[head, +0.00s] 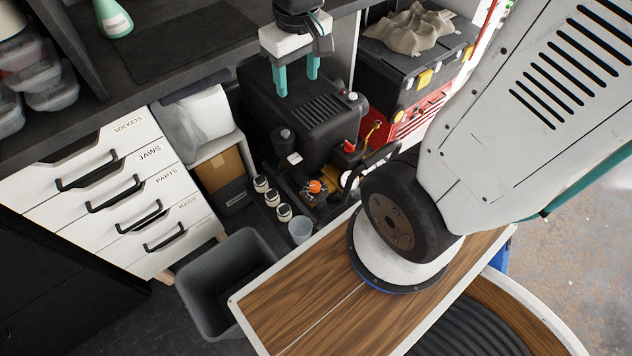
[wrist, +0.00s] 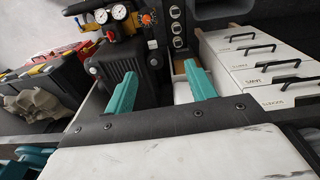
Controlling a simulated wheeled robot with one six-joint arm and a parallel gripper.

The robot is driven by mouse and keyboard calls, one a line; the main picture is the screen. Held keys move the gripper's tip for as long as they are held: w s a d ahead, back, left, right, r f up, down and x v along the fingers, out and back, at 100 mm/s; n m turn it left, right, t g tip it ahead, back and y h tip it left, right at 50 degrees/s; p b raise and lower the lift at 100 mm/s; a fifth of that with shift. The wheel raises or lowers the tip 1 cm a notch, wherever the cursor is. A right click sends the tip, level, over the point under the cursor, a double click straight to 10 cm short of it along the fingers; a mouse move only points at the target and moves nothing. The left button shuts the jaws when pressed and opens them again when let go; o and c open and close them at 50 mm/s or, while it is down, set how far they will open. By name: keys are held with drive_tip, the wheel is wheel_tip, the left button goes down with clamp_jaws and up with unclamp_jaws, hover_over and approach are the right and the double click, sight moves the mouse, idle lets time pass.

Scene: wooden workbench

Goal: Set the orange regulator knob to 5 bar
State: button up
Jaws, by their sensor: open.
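The orange regulator knob (head: 315,187) sits low on the black compressor (head: 300,110) in the head view. In the wrist view the orange knob (wrist: 148,19) is near the top, beside two round white gauges, one of them the right gauge (wrist: 119,12). The dial readings are too small to tell. My gripper (head: 296,82) has two teal fingers, apart and empty, above the compressor in the head view. In the wrist view my gripper (wrist: 163,85) also shows open, with nothing between the fingers. The knob is apart from the fingers.
A white drawer cabinet (head: 110,190) stands left, and a grey bin (head: 225,285) in front. A black toolbox (head: 410,75) with a crumpled cloth (head: 412,30) stands right of the compressor. Several white-topped sockets and a clear cup (head: 300,230) are close to the knob. A dark shelf edge runs behind.

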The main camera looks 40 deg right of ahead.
drive_tip(key=w+d+f, duration=0.1)
drive_tip(key=w+f, duration=0.2)
drive_tip(key=f, duration=0.3)
drive_tip(key=w+d+f, duration=0.2)
drive_tip(key=w+f, duration=0.1)
drive_tip(key=f, duration=0.2)
drive_tip(key=n+g, duration=0.1)
hover_over(315, 185)
wheel_tip(315, 185, down, 28)
drive_tip(key=shift+w+f, duration=0.1)
drive_tip(key=shift+f, duration=0.15)
wheel_tip(315, 185, down, 8)
drive_tip(key=shift+f, duration=0.15)
drive_tip(key=c, duration=1)
